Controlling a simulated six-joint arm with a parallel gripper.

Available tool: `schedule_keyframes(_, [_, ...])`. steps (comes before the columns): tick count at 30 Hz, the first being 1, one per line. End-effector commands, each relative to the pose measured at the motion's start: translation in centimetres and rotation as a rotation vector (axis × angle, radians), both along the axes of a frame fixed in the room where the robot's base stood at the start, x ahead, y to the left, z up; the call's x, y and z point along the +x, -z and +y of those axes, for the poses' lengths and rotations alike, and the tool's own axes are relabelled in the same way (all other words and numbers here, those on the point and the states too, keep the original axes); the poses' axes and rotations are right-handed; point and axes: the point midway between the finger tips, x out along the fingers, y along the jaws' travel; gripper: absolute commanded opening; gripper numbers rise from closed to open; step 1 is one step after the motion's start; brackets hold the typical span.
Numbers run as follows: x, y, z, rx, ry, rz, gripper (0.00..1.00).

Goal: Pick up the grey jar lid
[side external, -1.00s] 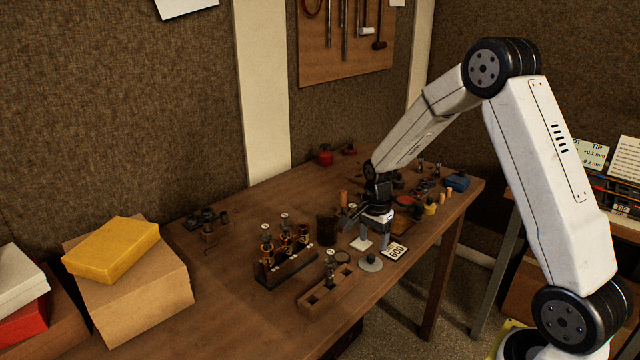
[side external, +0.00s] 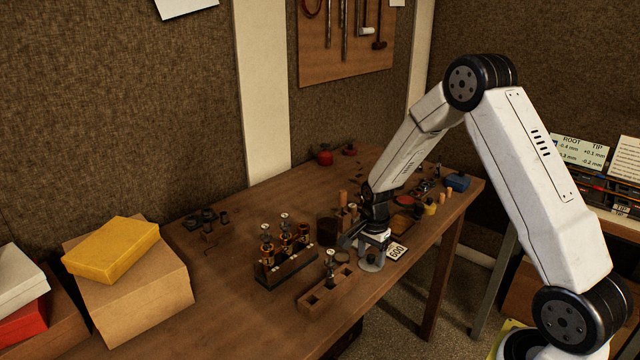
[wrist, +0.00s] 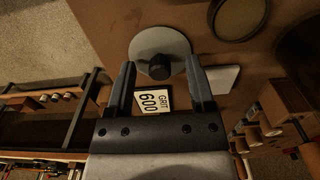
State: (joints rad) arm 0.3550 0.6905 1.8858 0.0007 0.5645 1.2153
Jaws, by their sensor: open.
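The grey jar lid (wrist: 158,40) is a flat round disc with a dark knob, lying on the wooden table. It also shows in the side view (side external: 371,265), partly covered by my gripper. My gripper (wrist: 160,64) is open and empty. In the wrist view its two fingertips stand on either side of the knob, over the lid's near edge. In the side view my gripper (side external: 373,250) is low, directly over the lid. I cannot tell whether the fingers touch the lid.
A "GRIT 600" card (wrist: 152,101) lies close to the lid, beneath the gripper in the wrist view. A white square (wrist: 222,78) and a dark-rimmed round piece (wrist: 240,14) lie beside it. A wooden holder (side external: 328,290) and a valve rack (side external: 285,265) stand left.

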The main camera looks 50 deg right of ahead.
Motion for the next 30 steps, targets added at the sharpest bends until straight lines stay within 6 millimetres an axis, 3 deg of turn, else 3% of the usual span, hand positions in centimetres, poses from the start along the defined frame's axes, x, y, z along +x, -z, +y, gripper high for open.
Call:
schedule_keyframes(2, [0.0, 0.0, 0.0, 0.000, 0.000, 0.000, 0.69])
schedule_keyframes(3, [0.0, 0.0, 0.0, 0.000, 0.000, 0.000, 0.63])
schedule_keyframes(9, [0.0, 0.0, 0.0, 0.000, 0.000, 0.000, 0.00])
schedule_keyframes(23, [0.0, -0.3, 0.0, 0.000, 0.000, 0.000, 0.00])
schedule_keyframes(30, [0.1, -1.8, 0.0, -0.001, 0.000, -0.002, 0.00])
